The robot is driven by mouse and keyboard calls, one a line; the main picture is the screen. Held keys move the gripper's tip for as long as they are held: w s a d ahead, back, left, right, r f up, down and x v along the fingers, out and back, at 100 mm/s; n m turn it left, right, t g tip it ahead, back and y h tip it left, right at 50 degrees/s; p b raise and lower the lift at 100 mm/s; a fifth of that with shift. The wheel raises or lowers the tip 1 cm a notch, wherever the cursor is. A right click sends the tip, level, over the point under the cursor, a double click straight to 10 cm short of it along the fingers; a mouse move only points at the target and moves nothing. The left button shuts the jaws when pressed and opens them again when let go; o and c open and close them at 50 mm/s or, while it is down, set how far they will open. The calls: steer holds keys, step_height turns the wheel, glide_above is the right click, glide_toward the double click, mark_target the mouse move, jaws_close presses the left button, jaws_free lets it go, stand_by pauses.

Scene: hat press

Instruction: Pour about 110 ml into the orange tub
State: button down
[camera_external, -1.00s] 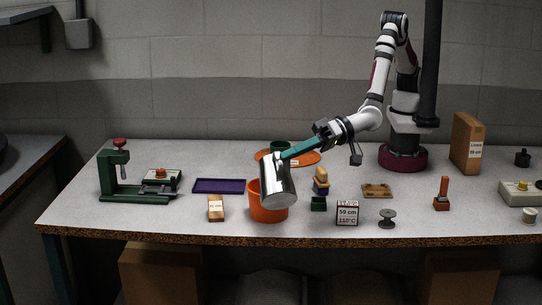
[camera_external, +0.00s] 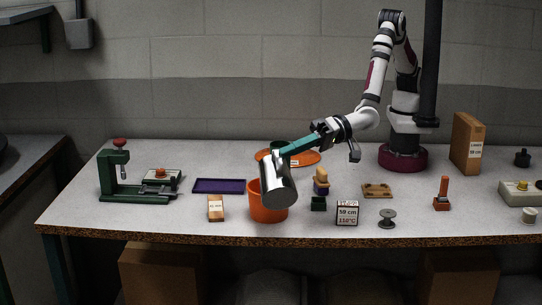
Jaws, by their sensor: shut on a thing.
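The orange tub (camera_external: 258,212) stands near the front edge of the table, left of centre. A shiny metal vessel (camera_external: 277,184) with a long teal handle (camera_external: 303,146) is tilted over the tub and hides much of its right side and opening. My gripper (camera_external: 322,133) is shut on the teal handle, above and to the right of the tub. The vessel's mouth faces down toward the viewer and tub. I cannot see any liquid, nor the level inside the tub.
A labelled wooden block (camera_external: 216,208) stands left of the tub, near a purple tray (camera_external: 218,186). A green press (camera_external: 118,176) is at the left. A labelled box (camera_external: 347,213) and a grey spool (camera_external: 387,219) stand to the right. An orange disc (camera_external: 308,158) lies behind.

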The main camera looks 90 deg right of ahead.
steer(key=shift+w+d+r+m+y, duration=0.1)
steer(key=shift+d+r+m+y, duration=0.2)
steer(key=shift+d+r+m, duration=0.15)
stand_by(1.0)
steer(key=shift+w+d+r+m+t, duration=0.15)
steer(key=shift+d+m, duration=0.15)
steer(key=shift+d, duration=0.2)
steer(key=shift+w+d+r+m+t, duration=0.15)
steer(key=shift+d+m, duration=0.1)
steer(key=shift+d, duration=0.25)
steer(key=a+n, duration=0.1)
steer(key=s+a+f+n+g, duration=0.1)
steer(key=a, duration=0.1)
steer(key=s+a+n, duration=0.1)
steer(key=shift+s+a+f, duration=0.15)
steer(key=shift+a+f, duration=0.15)
steer(key=shift+f, duration=0.1)
steer(key=shift+s+a+f+n+g+h+p, duration=0.2)
steer(key=shift+a+f+n+p, duration=0.1)
steer(key=shift+a+n, duration=0.3)
steer(key=shift+s+a+f+n+g+h+p, duration=0.15)
steer(key=shift+a+n+g+h+p, duration=0.2)
steer(key=shift+n, duration=0.35)
stand_by(0.4)
